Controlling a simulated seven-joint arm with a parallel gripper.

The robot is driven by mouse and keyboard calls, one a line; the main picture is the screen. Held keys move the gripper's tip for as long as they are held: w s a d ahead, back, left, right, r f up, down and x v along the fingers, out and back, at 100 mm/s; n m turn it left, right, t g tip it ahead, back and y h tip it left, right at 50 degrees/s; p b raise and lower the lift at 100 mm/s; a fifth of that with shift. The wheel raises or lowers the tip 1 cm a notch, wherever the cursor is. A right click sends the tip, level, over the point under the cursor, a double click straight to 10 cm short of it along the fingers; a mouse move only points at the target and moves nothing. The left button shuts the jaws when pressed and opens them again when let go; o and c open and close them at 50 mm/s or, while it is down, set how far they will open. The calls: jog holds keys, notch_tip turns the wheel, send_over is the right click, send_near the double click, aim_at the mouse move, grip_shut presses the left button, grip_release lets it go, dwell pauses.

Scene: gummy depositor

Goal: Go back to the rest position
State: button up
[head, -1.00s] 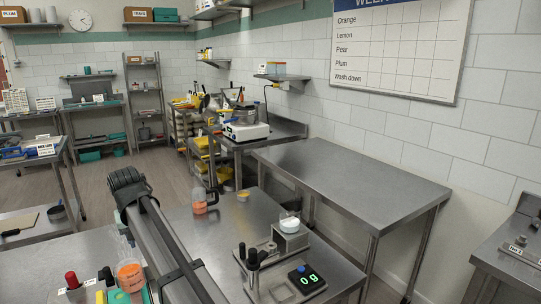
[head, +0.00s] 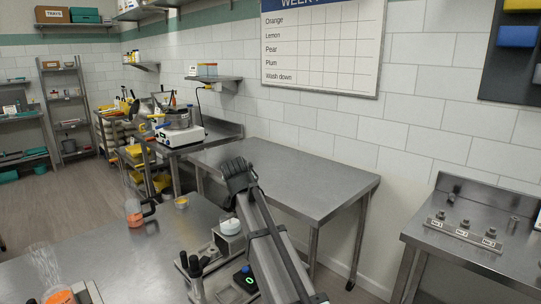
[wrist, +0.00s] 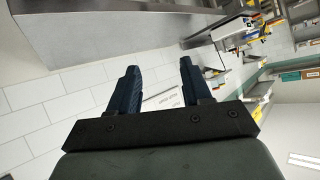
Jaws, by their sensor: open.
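My gripper shows in the wrist view (wrist: 158,85), with its two dark blue fingers apart and nothing between them. That view is turned on its side, with the tiled wall and a steel surface behind the fingers. In the head view my arm reaches up from the bottom over the front steel table (head: 110,262). The fingertips are hidden there behind the arm. A beaker with orange liquid (head: 134,212) stands on the front table, and another orange-filled vessel (head: 57,290) is at the lower left.
A scale with a green display (head: 245,281) and a small stand with a white cup (head: 230,226) are close beside my arm. A bare steel table (head: 290,175) is behind it. A steel bench with several knobs (head: 464,233) is at the right. A planning board (head: 322,45) hangs on the wall.

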jog(key=w+d+r+m+t+h, duration=0.1)
jog(key=d+r+m+t+h, duration=0.1)
jog(key=d, duration=1.2)
jog(key=w+d+r+m+t+h, duration=0.2)
jog(key=d+m, duration=0.1)
jog(key=d, duration=1)
jog(key=d+f, duration=0.5)
jog(key=s+f+n+g, duration=0.2)
jog(key=s+f+g, duration=0.2)
jog(key=f, duration=1)
jog(key=s+f+n+g, duration=0.25)
jog(key=s+f, duration=0.25)
jog(key=f, duration=0.8)
jog(key=s+f+n+g, duration=0.2)
jog(key=s+f+g, duration=0.2)
jog(key=f, duration=1)
jog(key=s+a+f+g+y, duration=0.1)
jog(key=s+f+g, duration=0.2)
jog(key=s+f, duration=0.95)
jog(key=s+a+f+g, duration=0.1)
jog(key=s+f+g, duration=0.3)
jog(key=s+f, duration=0.85)
jog(key=s+a+f+g+y, duration=0.1)
jog(key=s+g, duration=0.1)
jog(key=s, duration=1.1)
jog(key=s+a+f+g+y, duration=0.1)
jog(key=s+g, duration=0.2)
jog(key=s, duration=1)
jog(key=shift+a+f, duration=0.35)
